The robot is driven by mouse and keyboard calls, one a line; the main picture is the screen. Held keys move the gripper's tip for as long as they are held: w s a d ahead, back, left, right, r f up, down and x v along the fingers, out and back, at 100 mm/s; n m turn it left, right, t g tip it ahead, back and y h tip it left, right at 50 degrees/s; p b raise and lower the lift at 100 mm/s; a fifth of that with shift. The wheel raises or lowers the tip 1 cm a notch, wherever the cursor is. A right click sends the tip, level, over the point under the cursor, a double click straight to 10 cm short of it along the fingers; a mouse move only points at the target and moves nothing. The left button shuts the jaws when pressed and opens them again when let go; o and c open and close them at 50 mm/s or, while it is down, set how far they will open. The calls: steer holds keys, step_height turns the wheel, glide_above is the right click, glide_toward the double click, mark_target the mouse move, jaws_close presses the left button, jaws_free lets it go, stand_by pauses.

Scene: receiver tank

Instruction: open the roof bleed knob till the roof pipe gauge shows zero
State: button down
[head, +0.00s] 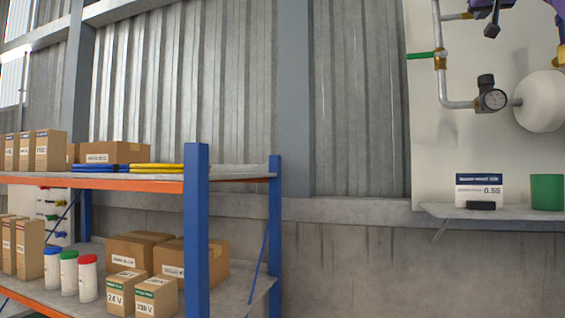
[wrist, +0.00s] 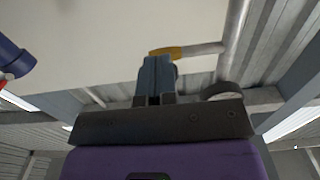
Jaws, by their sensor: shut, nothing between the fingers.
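I cannot identify the roof bleed knob.
A green-handled valve (head: 420,56) is on the pipe. A white rounded vessel (head: 543,101) is right of the gauge. A shelf (head: 445,211) below holds a sign (head: 480,188) and green container (head: 547,191). A storage rack (head: 196,230) with boxes stands left. A blue cylinder (wrist: 12,60) is at the wrist view's left.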

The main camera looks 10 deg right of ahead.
steer(key=shift+w+d, duration=0.2)
steer(key=shift+w, duration=0.2)
steer(key=shift+w+a, duration=0.15)
steer(key=shift+w, duration=0.05)
stand_by(0.8)
steer(key=shift+f, duration=0.1)
steer(key=v, duration=0.5)
steer(key=shift+s+a+f, duration=0.1)
steer(key=shift+s+f, duration=0.25)
stand_by(0.3)
steer(key=shift+r, duration=0.1)
